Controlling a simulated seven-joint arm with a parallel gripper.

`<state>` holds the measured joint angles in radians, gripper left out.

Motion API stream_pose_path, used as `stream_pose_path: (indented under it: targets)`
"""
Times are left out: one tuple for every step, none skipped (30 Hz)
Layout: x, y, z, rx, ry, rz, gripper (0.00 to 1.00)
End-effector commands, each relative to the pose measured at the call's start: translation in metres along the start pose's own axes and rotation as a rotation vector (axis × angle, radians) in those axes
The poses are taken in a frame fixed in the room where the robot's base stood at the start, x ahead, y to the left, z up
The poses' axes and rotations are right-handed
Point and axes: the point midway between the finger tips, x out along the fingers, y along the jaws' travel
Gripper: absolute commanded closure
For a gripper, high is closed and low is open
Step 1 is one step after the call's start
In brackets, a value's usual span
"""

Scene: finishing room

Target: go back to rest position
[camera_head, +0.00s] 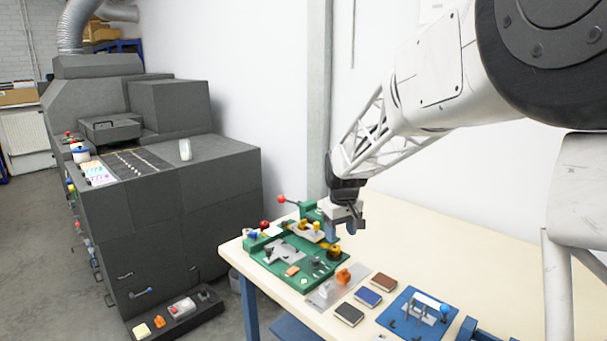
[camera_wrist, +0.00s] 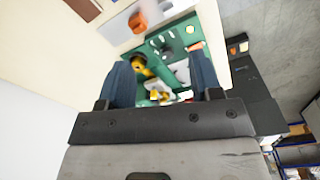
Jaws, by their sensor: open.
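My gripper (camera_head: 343,228) hangs from the white lattice arm above the right back part of the green board (camera_head: 318,277) on the table. In the wrist view its two dark blue fingers (camera_wrist: 162,82) stand wide apart, with nothing held between them. The green board, with yellow, grey and orange parts on it, shows beyond the fingers (camera_wrist: 140,47). The fingertips are partly hidden by the wrist in the head view, and I cannot tell their exact height over the board.
The cream table (camera_head: 420,230) has free room at the back right. An orange part (camera_head: 343,277) on a grey plate, several small flat blocks (camera_head: 368,297) and a blue board (camera_head: 405,318) lie in front. A dark grey machine (camera_head: 170,200) stands at left. A red-knobbed lever (camera_head: 282,199) rises by the green board.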

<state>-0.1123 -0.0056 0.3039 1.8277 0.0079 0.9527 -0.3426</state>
Motion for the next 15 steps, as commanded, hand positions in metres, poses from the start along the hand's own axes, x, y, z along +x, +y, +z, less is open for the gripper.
stream_pose_path:
  targets:
    - [-0.009, -0.002, 0.013, 0.013, 0.007, 0.003, 0.41]
    - [-0.013, -0.003, 0.02, 0.021, 0.01, 0.005, 0.41]
    - [-0.019, -0.004, 0.03, 0.033, 0.014, 0.007, 0.41]
    - [-0.023, -0.005, 0.038, 0.042, 0.017, 0.008, 0.41]
    - [-0.026, -0.006, 0.045, 0.051, 0.019, 0.009, 0.41]
    - [-0.031, -0.008, 0.055, 0.062, 0.023, 0.011, 0.41]
    - [-0.034, -0.009, 0.063, 0.07, 0.026, 0.012, 0.41]
    - [-0.038, -0.01, 0.07, 0.079, 0.029, 0.014, 0.41]
    - [-0.042, -0.012, 0.08, 0.092, 0.033, 0.016, 0.41]
    - [-0.045, -0.013, 0.088, 0.1, 0.035, 0.017, 0.41]
    - [-0.048, -0.015, 0.096, 0.108, 0.039, 0.018, 0.41]
    - [-0.051, -0.017, 0.106, 0.119, 0.041, 0.019, 0.41]
    - [-0.054, -0.018, 0.113, 0.128, 0.045, 0.021, 0.41]
    - [-0.057, -0.02, 0.121, 0.137, 0.048, 0.022, 0.41]
    - [-0.06, -0.022, 0.131, 0.147, 0.052, 0.024, 0.41]
